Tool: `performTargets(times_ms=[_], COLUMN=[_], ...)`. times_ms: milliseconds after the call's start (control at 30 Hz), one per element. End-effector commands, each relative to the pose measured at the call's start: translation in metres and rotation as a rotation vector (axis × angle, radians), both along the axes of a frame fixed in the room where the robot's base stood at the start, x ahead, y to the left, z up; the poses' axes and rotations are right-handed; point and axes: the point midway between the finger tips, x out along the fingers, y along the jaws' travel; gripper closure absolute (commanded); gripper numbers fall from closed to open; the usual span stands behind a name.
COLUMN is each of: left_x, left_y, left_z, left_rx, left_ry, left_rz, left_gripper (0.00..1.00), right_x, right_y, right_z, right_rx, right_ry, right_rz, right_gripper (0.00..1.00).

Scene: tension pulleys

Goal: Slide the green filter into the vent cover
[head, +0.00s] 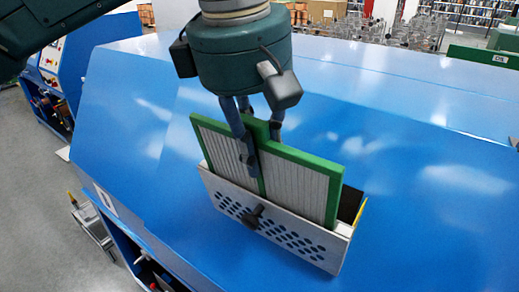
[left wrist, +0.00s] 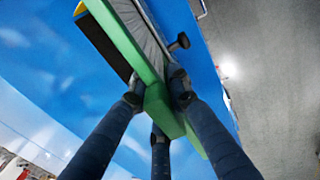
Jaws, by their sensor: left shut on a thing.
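The green filter (head: 300,181) has a green frame and pale pleated panels. In the head view it stands upright with its lower part inside the vent cover (head: 272,232), a pale metal box with round holes and a dark knob on its front. The filter's upper part sticks out above the cover's front edge. My left gripper (head: 255,150) is shut on the filter's middle bar from above. In the left wrist view the fingers close around the green frame (left wrist: 152,82). The filter's lower edge is hidden by the cover. My right gripper does not show.
The cover sits on a large sloping blue surface (head: 420,215), which is clear around it. A dark slot with a yellow edge (head: 359,212) shows at the cover's right end. Grey floor (head: 40,215) lies at left, with shelves and carts in the background.

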Motion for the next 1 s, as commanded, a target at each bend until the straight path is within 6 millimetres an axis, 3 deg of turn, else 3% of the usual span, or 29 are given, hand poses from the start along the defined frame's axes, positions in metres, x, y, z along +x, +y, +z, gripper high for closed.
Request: performTargets(times_ms=[367, 1000], left_x=[0.000, 0.004], left_y=[0.000, -0.003], left_z=[-0.001, -0.023], left_rx=[0.000, 0.000], left_ry=[0.000, 0.000], left_rz=[0.000, 0.000], left_gripper=[1.00, 1.00], right_x=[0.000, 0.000], right_y=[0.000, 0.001], right_z=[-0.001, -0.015], right_rx=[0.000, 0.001], right_ry=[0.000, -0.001], right_rz=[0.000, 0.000], right_gripper=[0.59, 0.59])
